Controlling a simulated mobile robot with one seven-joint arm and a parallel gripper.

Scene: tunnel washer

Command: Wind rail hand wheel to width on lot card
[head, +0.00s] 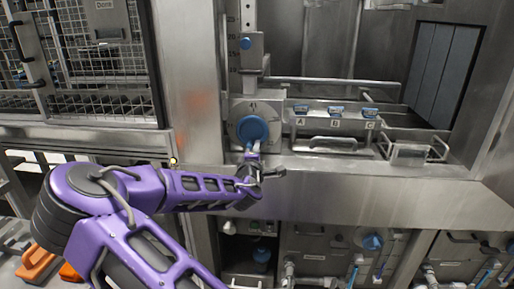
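The hand wheel, a grey disc with a blue hub (252,129), is mounted on the metal front at centre, below a vertical scale column (233,40). A small plate above the wheel seems to read "41", but it is too small to be sure. A grey block with a small blue knob (246,43) sits on the column. My gripper (253,154) is just below the blue hub, at the wheel's lower edge. Whether it touches the wheel, and whether its fingers are open or shut, I cannot tell. I cannot make out a lot card.
Several blue-topped holders labelled A, B and C (335,112) stand right of the wheel, above a tray with a handle (333,145). Horizontal rails (330,82) run behind. A wire mesh door (90,45) is at left. Valves and pipes (372,241) lie below the ledge.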

